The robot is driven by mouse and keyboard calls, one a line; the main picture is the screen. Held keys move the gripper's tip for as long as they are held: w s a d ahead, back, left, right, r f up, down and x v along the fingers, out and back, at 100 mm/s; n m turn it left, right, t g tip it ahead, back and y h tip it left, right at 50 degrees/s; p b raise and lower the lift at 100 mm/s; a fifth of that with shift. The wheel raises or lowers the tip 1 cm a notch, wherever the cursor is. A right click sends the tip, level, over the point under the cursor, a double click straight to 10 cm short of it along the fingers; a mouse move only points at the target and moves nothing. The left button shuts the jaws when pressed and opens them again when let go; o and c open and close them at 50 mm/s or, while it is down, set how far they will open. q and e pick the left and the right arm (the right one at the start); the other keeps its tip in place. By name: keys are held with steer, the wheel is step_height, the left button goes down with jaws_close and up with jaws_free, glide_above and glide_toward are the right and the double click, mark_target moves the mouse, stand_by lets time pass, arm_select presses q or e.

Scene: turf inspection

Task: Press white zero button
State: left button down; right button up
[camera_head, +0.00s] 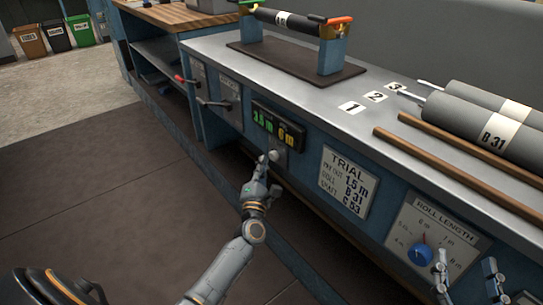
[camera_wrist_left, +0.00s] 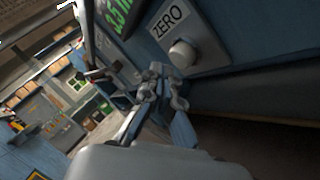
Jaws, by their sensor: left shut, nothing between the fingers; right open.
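The white round zero button (camera_wrist_left: 183,53) stands out from a grey plate with a "ZERO" label (camera_wrist_left: 167,20) in the left wrist view. In the head view its grey plate (camera_head: 279,158) is on the bench front, below a digital display (camera_head: 277,128), and is partly covered by my gripper. My left gripper (camera_head: 263,164) is shut and empty, with its fingertips close to the button. It also shows in the left wrist view (camera_wrist_left: 163,76), just below the button; I cannot tell whether they touch. My right gripper (camera_head: 465,268) is open and empty at the lower right.
A "TRIAL" sign (camera_head: 347,182) and a roll-length panel with a blue knob (camera_head: 421,255) are on the bench front. Grey rolls (camera_head: 470,118) and brown rods (camera_head: 450,160) lie on top. Levers (camera_head: 212,102) stick out left of the display. The floor on the left is clear.

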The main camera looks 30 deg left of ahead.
steer(key=shift+f, duration=0.2)
stand_by(0.6)
arm_select(q)
steer(key=shift+w, duration=0.1)
steer(key=shift+w+d, duration=0.15)
steer(key=shift+w, duration=0.15)
arm_select(e)
steer(key=shift+s+a+r+t, duration=0.15)
steer(key=shift+r+t, duration=0.45)
steer(key=shift+r, duration=0.5)
